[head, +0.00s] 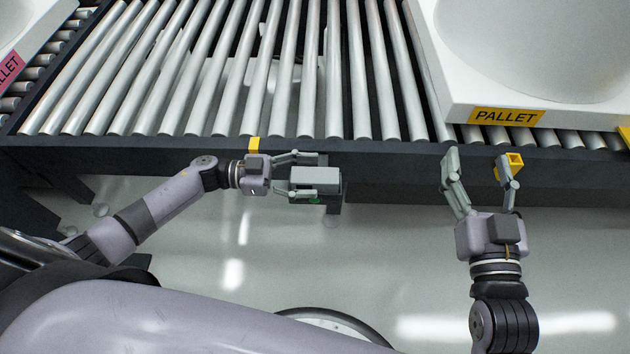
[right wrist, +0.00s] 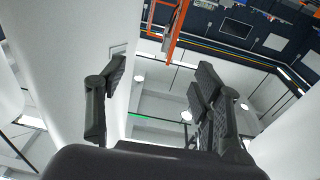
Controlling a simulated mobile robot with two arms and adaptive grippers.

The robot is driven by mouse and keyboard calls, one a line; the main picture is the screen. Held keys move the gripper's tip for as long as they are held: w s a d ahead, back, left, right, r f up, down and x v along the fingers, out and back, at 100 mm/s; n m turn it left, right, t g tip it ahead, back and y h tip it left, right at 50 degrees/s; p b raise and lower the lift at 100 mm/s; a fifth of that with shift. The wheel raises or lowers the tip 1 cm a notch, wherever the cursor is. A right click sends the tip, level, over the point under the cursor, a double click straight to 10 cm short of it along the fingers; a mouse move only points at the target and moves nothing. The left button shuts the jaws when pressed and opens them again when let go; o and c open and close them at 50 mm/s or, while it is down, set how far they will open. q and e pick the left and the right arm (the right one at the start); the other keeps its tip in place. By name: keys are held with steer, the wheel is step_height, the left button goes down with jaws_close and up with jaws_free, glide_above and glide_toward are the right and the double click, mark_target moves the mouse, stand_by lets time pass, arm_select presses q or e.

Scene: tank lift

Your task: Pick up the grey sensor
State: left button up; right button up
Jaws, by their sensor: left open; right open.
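The grey sensor (head: 324,180) is a small box with a green spot on its underside, at the front side of the conveyor in the head view. My left gripper (head: 309,174) is open, with its fingers reaching from the left along either side of the sensor. I cannot tell whether the fingers touch it. My right gripper (head: 480,165) is open and empty near the conveyor's front edge, well right of the sensor. Its spread fingers also show in the right wrist view (right wrist: 155,95), where I do not make out the sensor.
The roller conveyor (head: 390,155) runs across the back, its dark rail close to both grippers. A white tank pallet (head: 455,95) stands on it at the right. A yellow bracket (head: 515,160) sits by my right gripper's finger, another yellow piece (head: 254,144) above my left gripper.

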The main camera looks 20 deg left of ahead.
arm_select(q)
steer(key=shift+x, duration=0.95)
arm_select(e)
steer(key=shift+a+r+t, duration=0.1)
steer(key=shift+r+t, duration=0.4)
steer(key=shift+r, duration=0.35)
arm_select(q)
steer(key=shift+f, duration=0.1)
arm_select(e)
steer(key=shift+s, duration=0.1)
arm_select(q)
steer(key=c, duration=1.2)
steer(key=shift+c, duration=0.6)
arm_select(e)
steer(key=shift+f, duration=0.1)
